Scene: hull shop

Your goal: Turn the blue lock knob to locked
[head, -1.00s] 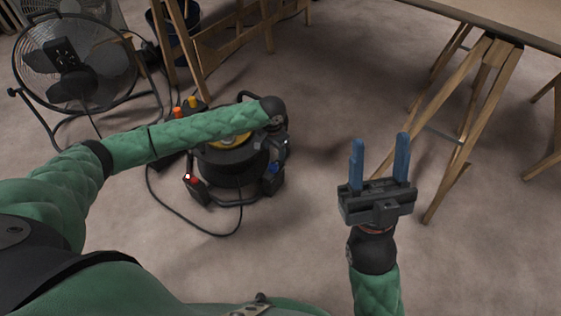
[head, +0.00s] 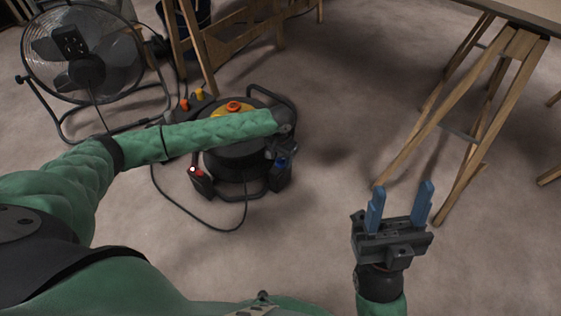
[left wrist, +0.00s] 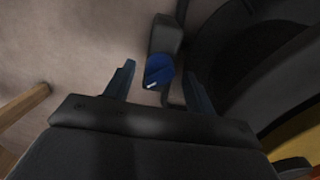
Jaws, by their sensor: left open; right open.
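The blue lock knob (left wrist: 158,71) shows in the left wrist view on the end of a dark box, with a short white mark near its lower edge. My left gripper (left wrist: 159,76) is open, with one finger on each side of the knob; a gap shows at the left finger, while contact at the right one is unclear. In the head view the knob (head: 281,162) is small and blue on a dark box at the reel's right side, and my left gripper is mostly hidden by its wrist just above it. My right gripper (head: 400,209) is open and empty over bare floor.
A black cable reel (head: 237,165) with a yellow and orange top stands under my left forearm. A box with a red light (head: 200,181) is at its left, and a black cable loops on the floor. A fan (head: 82,60) and wooden trestles (head: 462,110) stand around.

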